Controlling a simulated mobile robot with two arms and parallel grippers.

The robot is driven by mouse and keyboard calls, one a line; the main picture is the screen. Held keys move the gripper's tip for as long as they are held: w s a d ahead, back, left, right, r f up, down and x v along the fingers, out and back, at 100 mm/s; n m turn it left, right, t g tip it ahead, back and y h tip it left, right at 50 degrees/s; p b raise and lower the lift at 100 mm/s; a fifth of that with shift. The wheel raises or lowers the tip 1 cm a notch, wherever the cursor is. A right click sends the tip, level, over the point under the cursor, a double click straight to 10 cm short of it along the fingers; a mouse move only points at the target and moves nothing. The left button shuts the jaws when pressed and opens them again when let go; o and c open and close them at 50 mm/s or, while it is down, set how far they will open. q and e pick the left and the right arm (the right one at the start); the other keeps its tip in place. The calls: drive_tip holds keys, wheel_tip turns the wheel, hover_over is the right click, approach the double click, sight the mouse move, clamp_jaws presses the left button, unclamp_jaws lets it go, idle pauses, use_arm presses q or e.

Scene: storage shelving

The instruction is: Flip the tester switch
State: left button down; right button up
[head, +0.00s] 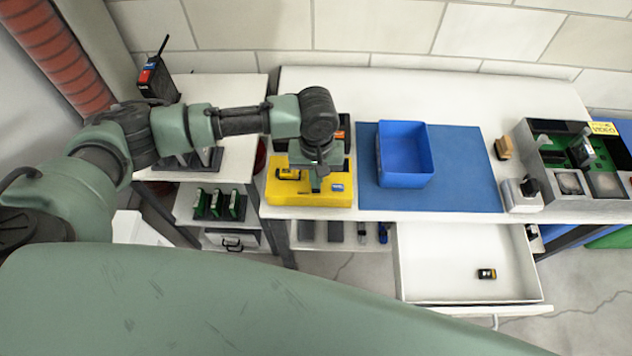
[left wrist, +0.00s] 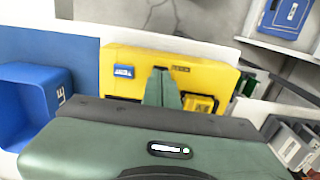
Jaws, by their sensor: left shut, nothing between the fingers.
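The yellow tester (head: 310,197) sits at the left end of the white bench. It also shows in the left wrist view (left wrist: 212,75). It has a small blue panel (left wrist: 124,71) and a recess holding a yellow-and-black piece (left wrist: 200,104). My left gripper (head: 320,182) points down over the tester's middle, shut and empty. Its fingers (left wrist: 162,78) hide part of the tester top, between the blue panel and the recess. I cannot make out the switch or tell whether the fingers touch the tester. My right gripper is not in view.
A blue bin (head: 405,180) stands on a blue mat (head: 465,180) right of the tester. A walkie-talkie (head: 155,77) stands at left. A grey tray of green boards (head: 540,170) lies at right.

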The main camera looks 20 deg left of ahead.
use_arm(q)
drive_tip(key=shift+f, duration=0.15)
idle(0.6)
drive_tip(key=shift+f+b, duration=0.3)
drive_tip(key=shift+f, duration=0.55)
idle(0.3)
drive_tip(key=shift+r, duration=0.1)
wheel_tip(320, 180, up, 7)
drive_tip(key=p, duration=0.9)
idle(0.4)
